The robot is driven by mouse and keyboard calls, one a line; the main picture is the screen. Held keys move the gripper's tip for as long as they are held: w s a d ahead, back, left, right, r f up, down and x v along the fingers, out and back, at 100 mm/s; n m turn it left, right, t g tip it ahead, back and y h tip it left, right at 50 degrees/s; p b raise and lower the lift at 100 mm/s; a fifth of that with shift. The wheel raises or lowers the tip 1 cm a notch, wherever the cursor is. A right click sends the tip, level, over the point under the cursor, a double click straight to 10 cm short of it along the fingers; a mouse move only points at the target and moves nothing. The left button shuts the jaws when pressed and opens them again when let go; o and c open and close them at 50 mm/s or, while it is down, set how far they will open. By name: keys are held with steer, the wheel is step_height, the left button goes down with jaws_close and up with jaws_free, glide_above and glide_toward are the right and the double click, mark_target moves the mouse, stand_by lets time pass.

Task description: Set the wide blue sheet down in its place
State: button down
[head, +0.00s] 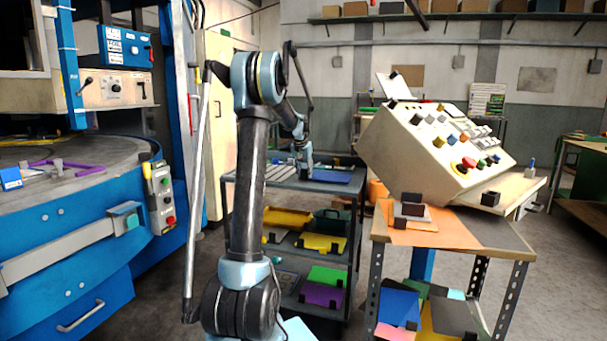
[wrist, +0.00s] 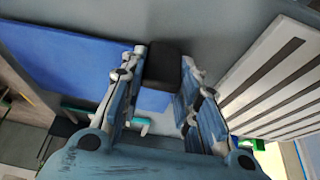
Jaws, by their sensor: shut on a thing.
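The wide blue sheet (head: 333,176) is at the top of the grey cart in the head view, on the right part of its top shelf (head: 285,185). In the wrist view the blue sheet (wrist: 85,65) spreads to the left of a black block-shaped grip (wrist: 165,62). My gripper (head: 304,172) is over the cart top. In the wrist view my gripper (wrist: 163,66) has its two fingers on either side of the black grip, shut on it. I cannot tell whether the sheet touches the shelf.
A white slotted rack (wrist: 275,80) lies close right of my gripper in the wrist view. Lower cart shelves hold yellow sheets (head: 322,243), a green sheet (head: 327,275) and a purple sheet (head: 321,295). A table with an orange sheet (head: 445,232) and a control console (head: 420,150) stands right; a blue machine (head: 75,225) left.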

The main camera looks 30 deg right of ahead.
steer(key=shift+f, duration=0.5)
steer(key=c, duration=1.1)
jaws_free()
steer(key=v, duration=1.2)
steer(key=shift+a+f, duration=0.1)
